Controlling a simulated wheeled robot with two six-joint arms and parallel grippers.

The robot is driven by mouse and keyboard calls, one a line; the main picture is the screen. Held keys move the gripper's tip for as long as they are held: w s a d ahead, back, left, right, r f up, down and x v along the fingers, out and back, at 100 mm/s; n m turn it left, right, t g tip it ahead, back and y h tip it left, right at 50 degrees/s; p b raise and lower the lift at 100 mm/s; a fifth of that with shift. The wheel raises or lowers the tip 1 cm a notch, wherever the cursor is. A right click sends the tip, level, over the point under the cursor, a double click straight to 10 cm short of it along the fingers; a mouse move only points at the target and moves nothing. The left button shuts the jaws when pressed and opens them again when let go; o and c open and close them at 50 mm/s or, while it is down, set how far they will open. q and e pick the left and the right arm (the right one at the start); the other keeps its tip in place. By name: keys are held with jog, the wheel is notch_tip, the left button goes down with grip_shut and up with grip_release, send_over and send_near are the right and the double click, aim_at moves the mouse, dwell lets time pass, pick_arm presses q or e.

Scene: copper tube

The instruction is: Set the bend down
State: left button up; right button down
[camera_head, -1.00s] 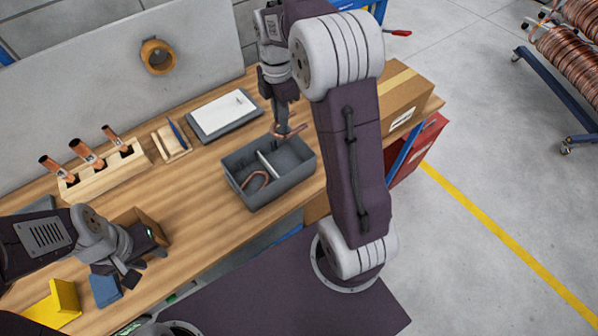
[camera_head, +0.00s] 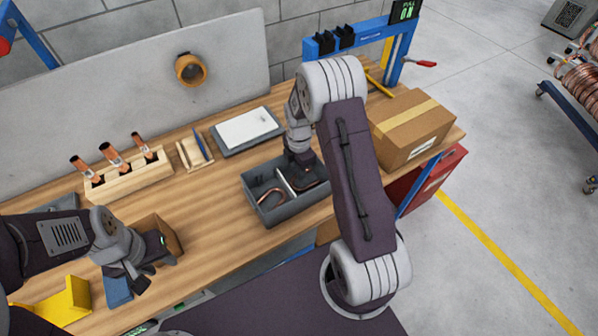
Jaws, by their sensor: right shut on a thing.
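A grey divided bin (camera_head: 270,219) stands on the wooden bench. My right gripper (camera_head: 307,183) points down into its right compartment, right of the white divider. It is shut on the copper bend, which is mostly hidden by the gripper and bin wall; I cannot tell whether it touches the bin floor. Another copper bend (camera_head: 271,196) lies in the left compartment. My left gripper (camera_head: 155,272) is empty and looks open, above the front left of the bench near a small brown box (camera_head: 160,228).
A tablet-like tray (camera_head: 245,130) lies behind the bin. A cardboard box (camera_head: 410,128) stands close on the right. A yellow block (camera_head: 62,303) and blue block (camera_head: 117,290) are at front left.

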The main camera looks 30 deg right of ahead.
jog(key=shift+w+f, duration=0.15)
jog(key=shift+f, duration=0.65)
jog(key=c, duration=1.7)
grip_release()
jog(key=shift+f, duration=0.1)
